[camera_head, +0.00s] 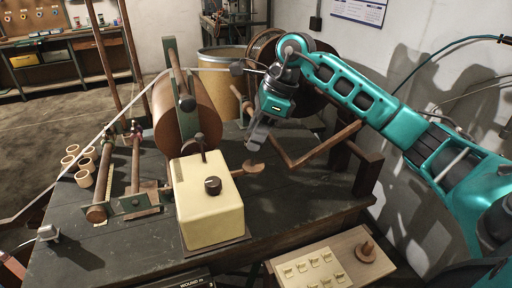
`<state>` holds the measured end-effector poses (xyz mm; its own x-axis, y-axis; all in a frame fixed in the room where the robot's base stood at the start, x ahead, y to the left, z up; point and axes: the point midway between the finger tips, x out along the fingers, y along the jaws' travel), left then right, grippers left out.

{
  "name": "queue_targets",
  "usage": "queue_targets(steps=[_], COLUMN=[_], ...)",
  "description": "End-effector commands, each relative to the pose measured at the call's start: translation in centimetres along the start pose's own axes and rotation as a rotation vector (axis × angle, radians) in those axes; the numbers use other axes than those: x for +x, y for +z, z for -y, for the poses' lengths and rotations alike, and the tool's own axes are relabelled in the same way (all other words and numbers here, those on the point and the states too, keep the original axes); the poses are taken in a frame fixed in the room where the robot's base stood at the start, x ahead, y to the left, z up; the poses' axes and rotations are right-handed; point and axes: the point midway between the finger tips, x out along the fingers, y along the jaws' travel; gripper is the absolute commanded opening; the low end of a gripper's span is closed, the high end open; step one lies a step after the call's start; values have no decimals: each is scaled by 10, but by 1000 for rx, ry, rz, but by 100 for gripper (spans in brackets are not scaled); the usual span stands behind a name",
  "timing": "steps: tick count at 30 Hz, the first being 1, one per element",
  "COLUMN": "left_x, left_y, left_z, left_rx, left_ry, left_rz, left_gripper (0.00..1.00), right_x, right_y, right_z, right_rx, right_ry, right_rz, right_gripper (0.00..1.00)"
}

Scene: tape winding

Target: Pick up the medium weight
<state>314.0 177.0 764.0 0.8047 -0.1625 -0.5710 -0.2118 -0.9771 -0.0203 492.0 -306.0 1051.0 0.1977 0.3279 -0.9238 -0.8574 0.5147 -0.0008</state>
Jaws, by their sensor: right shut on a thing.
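My right gripper (256,138) hangs down over the table behind the cream box, above a brown rounded piece (253,168). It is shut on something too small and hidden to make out. I cannot tell whether this is the medium weight. A brown knobbed weight-like piece (367,251) stands on the light board (345,270) at the bottom right, well away from the gripper. My left gripper does not show.
The dark table (300,205) carries a large brown drum (188,115), a roller stand (101,190) and several small tan cups (84,178). A barrel (218,82) stands behind. The table's right front is clear.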

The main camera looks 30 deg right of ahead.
Motion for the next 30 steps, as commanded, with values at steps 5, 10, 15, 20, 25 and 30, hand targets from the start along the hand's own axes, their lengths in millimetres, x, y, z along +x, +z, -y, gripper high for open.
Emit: queue_targets(steps=[5, 10, 15, 20, 25, 30], left_x=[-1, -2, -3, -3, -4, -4], left_y=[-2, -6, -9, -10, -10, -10], left_z=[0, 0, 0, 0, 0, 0], left_rx=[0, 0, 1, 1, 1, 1], left_ry=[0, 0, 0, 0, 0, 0], left_rz=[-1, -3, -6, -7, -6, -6], left_gripper=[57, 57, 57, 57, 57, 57], right_x=[-41, -83, -113, -128, -133, -133], right_y=[17, 35, 47, 53, 55, 55], right_z=[1, 1, 0, 0, 0, 0], right_rx=[-2, -2, -1, 0, 1, 1], right_ry=[-5, -5, -2, -1, 0, 0], right_rz=[4, 6, 3, 2, 1, 1], right_gripper=[4, 4, 4, 4, 4, 4])
